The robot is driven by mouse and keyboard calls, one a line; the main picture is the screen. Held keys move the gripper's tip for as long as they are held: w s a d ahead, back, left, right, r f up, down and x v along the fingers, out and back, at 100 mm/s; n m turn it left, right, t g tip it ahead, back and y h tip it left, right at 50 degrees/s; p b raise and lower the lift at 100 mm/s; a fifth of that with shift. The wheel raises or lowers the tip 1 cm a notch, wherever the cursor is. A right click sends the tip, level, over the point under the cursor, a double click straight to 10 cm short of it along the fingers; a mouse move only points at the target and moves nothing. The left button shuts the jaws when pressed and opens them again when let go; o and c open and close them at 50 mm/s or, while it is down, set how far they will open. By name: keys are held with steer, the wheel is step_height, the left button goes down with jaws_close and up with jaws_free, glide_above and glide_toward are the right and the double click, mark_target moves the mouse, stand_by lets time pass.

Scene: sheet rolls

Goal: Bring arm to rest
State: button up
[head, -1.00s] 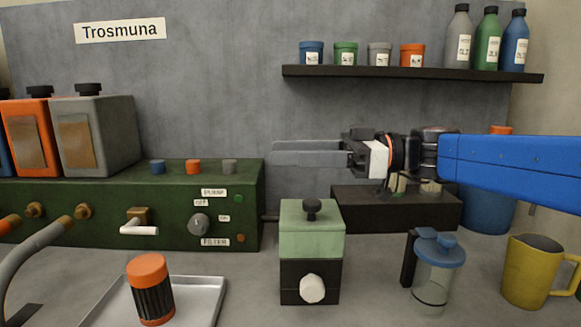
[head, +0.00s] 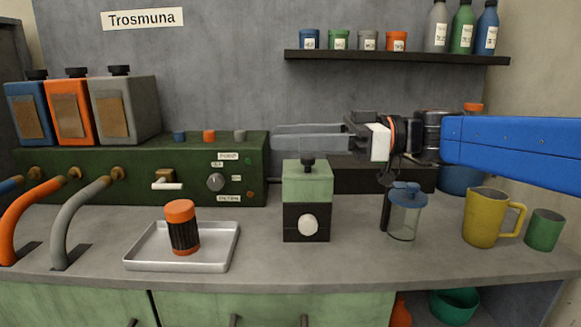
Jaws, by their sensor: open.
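My gripper (head: 310,137) is in the middle of the head view, at the end of my blue arm that reaches in from the right. Its two long grey fingers point left and look empty. From this side view the fingers overlap, so the gap between them is hard to see. They hang in the air above a green and black box with a black knob (head: 307,190), with the dark back wall behind. I cannot tell the exact height between fingers and knob. Nothing is seen touching the gripper.
A metal tray (head: 135,262) holds an orange-capped black jar (head: 183,228). A lidded glass jar (head: 404,215), yellow mug (head: 482,218) and green cup (head: 544,230) stand right. A green machine (head: 90,190) with tanks is left. A shelf (head: 400,57) hangs above. The front counter is mostly clear.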

steer(key=s+d+f+m+t+h, duration=0.1)
steer(key=s+d+f+m+h, duration=0.15)
steer(key=f, duration=0.45)
steer(key=s+d+f+m+h, duration=0.2)
steer(key=d+f+m+h, duration=0.15)
steer(key=f, duration=0.35)
steer(key=s+d+f+m+t+h, duration=0.1)
steer(key=s+d+f+m+h, duration=0.15)
steer(key=f, duration=0.45)
steer(key=s+d+f+m+t+h, duration=0.1)
steer(key=s+d+f+m+h, duration=0.1)
steer(key=d+f+m+h, duration=0.2)
steer(key=s+d+f+m+t+h, duration=0.1)
steer(key=d+f+m+h, duration=0.4)
steer(key=d+f, duration=0.5)
steer(key=s+d, duration=0.1)
steer(key=d, duration=0.5)
steer(key=shift+s+t, duration=0.2)
steer(key=shift+t, duration=0.2)
steer(key=shift+o, duration=0.2)
steer(key=shift+d+m, duration=0.1)
steer(key=shift+m, duration=0.15)
